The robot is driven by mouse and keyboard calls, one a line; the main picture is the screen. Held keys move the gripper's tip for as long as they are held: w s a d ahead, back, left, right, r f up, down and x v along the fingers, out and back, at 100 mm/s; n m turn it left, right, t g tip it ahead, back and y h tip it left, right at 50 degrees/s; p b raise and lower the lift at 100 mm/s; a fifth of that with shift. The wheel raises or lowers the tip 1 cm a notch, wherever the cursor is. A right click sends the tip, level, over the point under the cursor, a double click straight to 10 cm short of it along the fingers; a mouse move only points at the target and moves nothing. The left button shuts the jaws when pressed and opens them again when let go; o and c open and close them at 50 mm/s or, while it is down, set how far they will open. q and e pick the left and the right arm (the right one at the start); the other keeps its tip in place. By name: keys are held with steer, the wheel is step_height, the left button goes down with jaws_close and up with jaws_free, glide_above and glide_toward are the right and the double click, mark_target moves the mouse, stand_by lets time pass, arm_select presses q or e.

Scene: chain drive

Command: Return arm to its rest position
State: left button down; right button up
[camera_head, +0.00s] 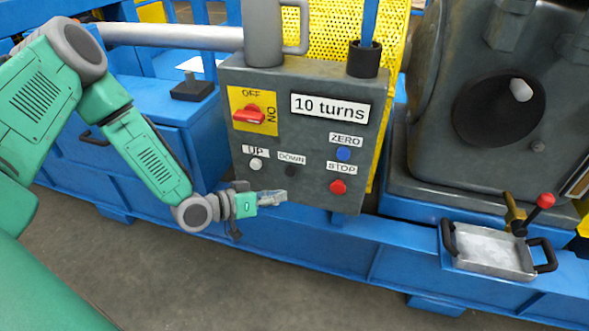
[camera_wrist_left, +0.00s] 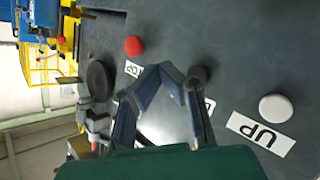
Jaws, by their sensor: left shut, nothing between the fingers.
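My left arm (camera_head: 145,150) comes in from the left in the head view, green with grey joints. My left gripper (camera_head: 279,197) is shut and empty, low in front of the grey control box (camera_head: 305,135), below the UP and DOWN buttons. In the left wrist view the gripper (camera_wrist_left: 178,80) faces the panel. The white UP button (camera_head: 256,164) also shows in the left wrist view (camera_wrist_left: 276,108), right of the fingers. The red STOP button (camera_head: 338,187) shows there too (camera_wrist_left: 134,46). Whether the fingers touch the panel I cannot tell. My right gripper is out of view.
The box carries a red OFF/ON switch (camera_head: 249,115), a "10 turns" label (camera_head: 329,107) and a blue ZERO button (camera_head: 343,154). A blue frame (camera_head: 300,236) runs below. A metal tray (camera_head: 495,255) and red-knobbed lever (camera_head: 545,201) are right. Floor (camera_head: 260,290) in front is clear.

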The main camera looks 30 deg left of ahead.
arm_select(q)
steer(key=s+d+f+g+y+p, duration=0.1)
steer(key=s+d+g+p, duration=0.25)
steer(key=s, duration=0.35)
steer(key=s+d+f+g+y+p, duration=0.25)
steer(key=s+d+g, duration=0.2)
steer(key=s, duration=0.35)
steer(key=s+a+r+g+y+p, duration=0.1)
steer(key=s+a+g+y+p, duration=0.1)
steer(key=s, duration=0.4)
steer(key=s+a+r+g+y+p, duration=0.1)
steer(key=s+a+r+g+p, duration=0.1)
steer(key=s, duration=0.5)
steer(key=shift+a+y, duration=0.35)
steer(key=shift+a, duration=0.2)
